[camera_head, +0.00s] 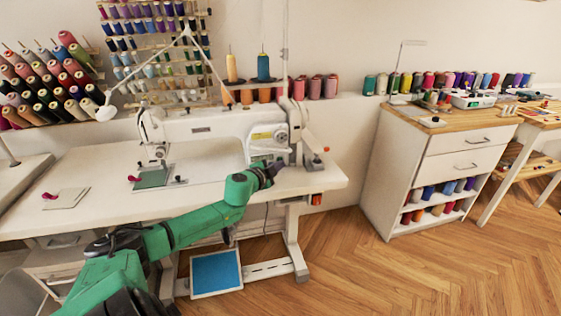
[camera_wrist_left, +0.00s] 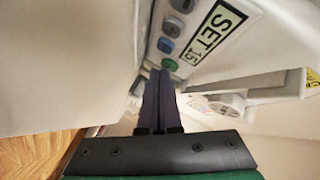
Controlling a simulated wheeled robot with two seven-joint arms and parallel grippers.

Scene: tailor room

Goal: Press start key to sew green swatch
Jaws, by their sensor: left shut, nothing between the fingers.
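The white sewing machine (camera_head: 210,128) stands on its white table. A green swatch (camera_head: 151,179) lies flat under its needle end, at the left. The machine's control panel (camera_wrist_left: 218,30) fills the top of the left wrist view, with a display reading "SET 15" and a row of keys. A green key (camera_wrist_left: 170,65) is at the lower end of that row. My left gripper (camera_head: 273,171) is shut and empty at the machine's right end. In the left wrist view its fingertips (camera_wrist_left: 160,74) are right beside the green key; I cannot tell whether they touch it. My right gripper is out of view.
The white sewing table (camera_head: 95,222) has a small pale pad (camera_head: 65,198) at its left. A blue foot pedal (camera_head: 216,272) is on the floor below. A white drawer cabinet (camera_head: 405,165) stands to the right, with clear wooden floor (camera_head: 350,265) in front.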

